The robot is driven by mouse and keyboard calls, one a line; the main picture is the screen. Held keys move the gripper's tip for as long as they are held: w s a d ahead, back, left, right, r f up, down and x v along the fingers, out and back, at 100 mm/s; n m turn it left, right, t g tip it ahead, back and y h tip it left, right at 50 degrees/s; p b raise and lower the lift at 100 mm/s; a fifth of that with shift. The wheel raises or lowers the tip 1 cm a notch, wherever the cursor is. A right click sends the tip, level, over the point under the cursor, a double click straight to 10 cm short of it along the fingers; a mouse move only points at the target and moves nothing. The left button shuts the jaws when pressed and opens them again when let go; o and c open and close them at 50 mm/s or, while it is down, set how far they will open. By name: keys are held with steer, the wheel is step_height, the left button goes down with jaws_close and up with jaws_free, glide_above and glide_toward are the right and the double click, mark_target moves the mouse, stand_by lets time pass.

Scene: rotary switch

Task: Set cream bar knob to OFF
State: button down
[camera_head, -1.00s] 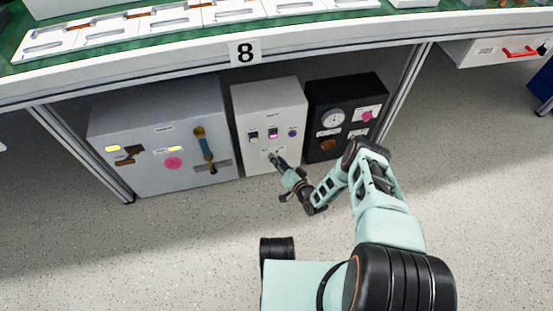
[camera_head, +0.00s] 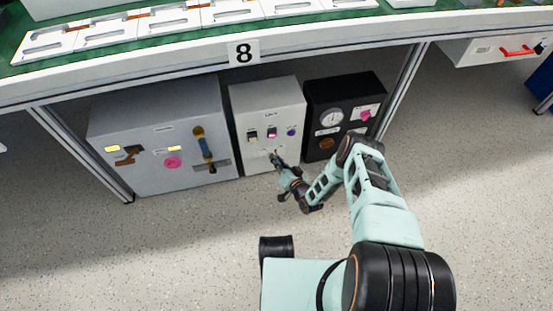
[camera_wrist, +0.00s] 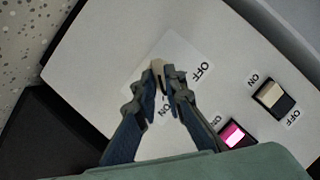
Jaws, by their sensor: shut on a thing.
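The cream bar knob (camera_wrist: 157,66) is on the front of a light panel box, in the upper middle of the wrist view. Its tip shows between my fingertips; the rest is partly hidden by them. An OFF label (camera_wrist: 203,72) is to the right of the knob, and an ON label (camera_wrist: 165,109) is just below it, between my fingers. My gripper (camera_wrist: 161,84) is shut on the knob. In the head view my gripper (camera_head: 276,160) is at the lower front of the white box (camera_head: 257,165), where the knob is too small to make out.
The white box also carries a cream switch (camera_wrist: 269,94) and a lit magenta switch (camera_wrist: 235,134). A grey box (camera_head: 140,120) stands to its left and a black box (camera_head: 345,100) to its right, beneath the workbench (camera_head: 120,77). The floor in front is open.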

steer(key=shift+a+r+n+t+h+b, duration=0.15)
steer(key=shift+a+n+t+h, duration=0.2)
steer(key=shift+n+h, duration=1.15)
steer(key=shift+a+f+n+t+h+b, duration=0.1)
steer(key=shift+a+n+t+h, duration=0.55)
steer(key=shift+n, duration=1.45)
steer(key=shift+d+r+n+t+h+b, duration=0.1)
steer(key=shift+n+t+h+b, duration=0.1)
steer(key=shift+n+h, duration=1.4)
steer(key=shift+n, duration=0.4)
steer(key=c, duration=2)
jaws_free()
steer(key=shift+d, duration=0.15)
